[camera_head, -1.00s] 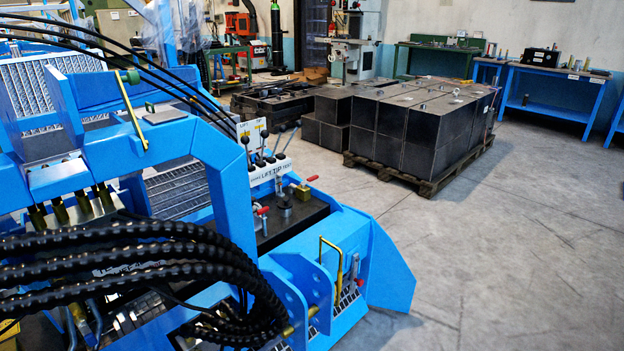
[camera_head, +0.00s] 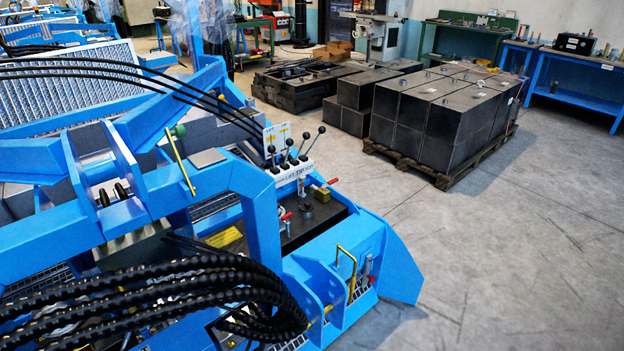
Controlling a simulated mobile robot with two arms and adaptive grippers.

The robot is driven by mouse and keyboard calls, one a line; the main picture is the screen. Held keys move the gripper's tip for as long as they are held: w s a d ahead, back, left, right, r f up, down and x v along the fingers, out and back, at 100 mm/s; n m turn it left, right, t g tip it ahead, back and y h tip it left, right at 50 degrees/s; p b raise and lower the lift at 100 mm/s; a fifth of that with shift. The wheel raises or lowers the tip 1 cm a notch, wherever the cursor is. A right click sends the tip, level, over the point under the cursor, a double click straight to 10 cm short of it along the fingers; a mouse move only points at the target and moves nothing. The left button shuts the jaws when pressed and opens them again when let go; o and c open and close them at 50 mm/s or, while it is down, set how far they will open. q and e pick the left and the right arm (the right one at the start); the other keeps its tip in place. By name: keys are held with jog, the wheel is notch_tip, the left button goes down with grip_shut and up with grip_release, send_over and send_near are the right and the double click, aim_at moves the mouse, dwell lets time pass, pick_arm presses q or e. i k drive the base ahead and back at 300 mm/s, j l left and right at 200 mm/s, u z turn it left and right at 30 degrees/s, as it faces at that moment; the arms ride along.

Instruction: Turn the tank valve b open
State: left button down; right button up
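A blue machine (camera_head: 262,205) fills the left and lower middle of the head view. A black tank-like block (camera_head: 335,214) sits in it behind the blue side plate. On its top is a brass valve body (camera_head: 323,195) with a red handle (camera_head: 328,183). A second red handle (camera_head: 286,216) shows at the block's left side, partly hidden by the blue frame. I cannot read any label telling which is tank valve b, nor tell whether either valve is open. Neither of my grippers is in view.
Black-knobbed levers (camera_head: 291,155) stand behind the valves. A bent yellow handle (camera_head: 347,262) rises at the machine's front. Thick black hoses (camera_head: 200,287) cross the foreground. Black blocks on a wooden pallet (camera_head: 447,184) stand behind. The grey floor (camera_head: 520,260) at right is clear.

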aim_at(330, 184)
jog(key=i+l+u, duration=0.1)
jog(key=u, duration=0.25)
jog(key=i+l+u, duration=0.1)
jog(key=l+u, duration=0.6)
jog(key=i+l+u, duration=0.15)
jog(key=l+u, duration=0.15)
jog(key=l, duration=1.15)
jog(key=l+u, duration=0.3)
jog(key=l, duration=1.15)
